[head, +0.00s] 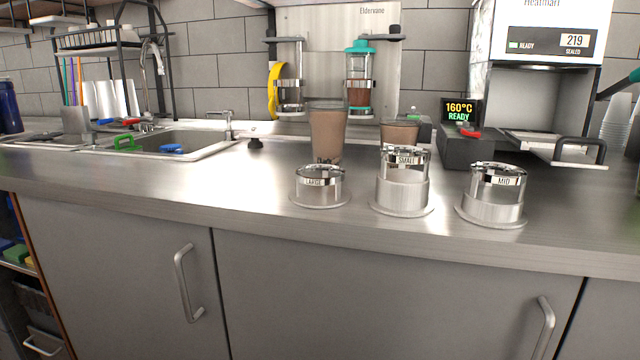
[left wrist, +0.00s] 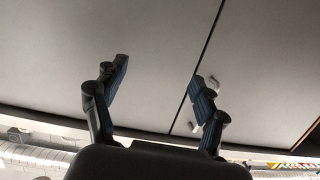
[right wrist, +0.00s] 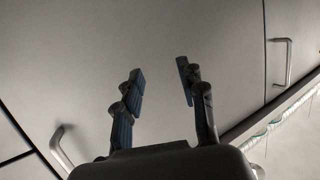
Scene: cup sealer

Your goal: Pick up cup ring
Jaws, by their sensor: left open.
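Three shiny metal cup rings stand in a row on the steel counter in the head view. The ring labelled LARGE (head: 319,184) is on the left, the taller one labelled SMALL (head: 403,182) is in the middle, and the one labelled MID (head: 494,193) is on the right. Each sits on a wide round metal base. My left gripper (left wrist: 158,82) shows in the left wrist view, open and empty, facing grey cabinet doors. My right gripper (right wrist: 161,78) shows in the right wrist view, fingers apart and empty, also facing cabinet doors. Neither gripper is in the head view.
A tall brown-filled cup (head: 327,132) stands behind the LARGE ring, and another brown cup (head: 399,133) is behind SMALL. The sealing machine (head: 545,40) stands at the back right. A sink (head: 180,142) is at left. The counter's front edge (head: 250,215) is clear.

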